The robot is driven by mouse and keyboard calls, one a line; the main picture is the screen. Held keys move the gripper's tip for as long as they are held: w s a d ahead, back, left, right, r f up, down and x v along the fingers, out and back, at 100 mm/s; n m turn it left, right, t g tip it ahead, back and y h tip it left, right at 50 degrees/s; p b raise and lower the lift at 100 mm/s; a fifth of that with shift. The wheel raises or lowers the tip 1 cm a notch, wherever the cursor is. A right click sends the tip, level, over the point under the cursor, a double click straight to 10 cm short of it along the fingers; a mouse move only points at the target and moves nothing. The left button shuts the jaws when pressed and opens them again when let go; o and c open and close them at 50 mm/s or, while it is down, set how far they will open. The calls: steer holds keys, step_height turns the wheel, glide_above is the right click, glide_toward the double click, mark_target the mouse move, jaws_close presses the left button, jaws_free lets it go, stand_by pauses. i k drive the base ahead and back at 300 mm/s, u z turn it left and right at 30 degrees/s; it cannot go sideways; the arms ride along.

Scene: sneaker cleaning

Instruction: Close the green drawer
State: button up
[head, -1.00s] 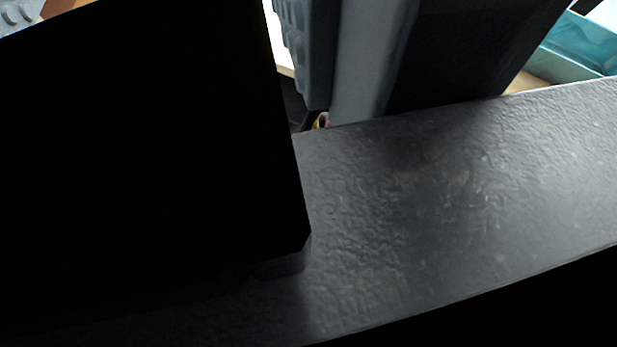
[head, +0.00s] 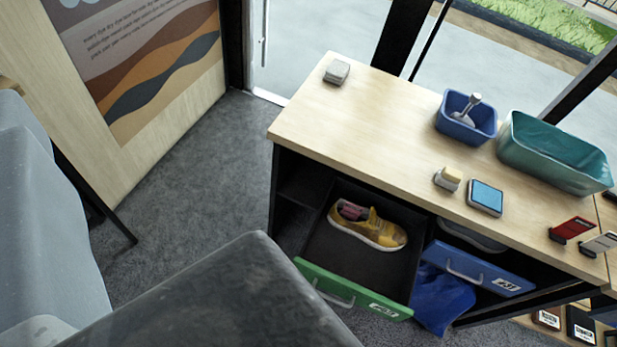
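The green drawer (head: 354,291) is pulled out from the left bay of the wooden-topped cabinet (head: 365,125). Its green front has a pale handle (head: 335,295) and a white label. A yellow sneaker (head: 368,228) with a pinkish inside lies in its dark tray. The front's left end is near a dark grey slab in the foreground; I cannot tell whether they touch. My gripper's fingers do not show in this view.
A blue drawer (head: 478,269) right of the green one is also out, with blue cloth below it. On the cabinet top are a blue bin (head: 466,116), teal tub (head: 555,152), blue pad (head: 485,197) and grey block (head: 337,72). Carpet (head: 200,170) is clear to the left.

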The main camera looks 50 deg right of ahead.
mark_target(334, 261)
steer(key=u, duration=0.15)
steer(key=k, duration=2.15)
steer(key=z, duration=0.7)
steer(key=i, duration=1)
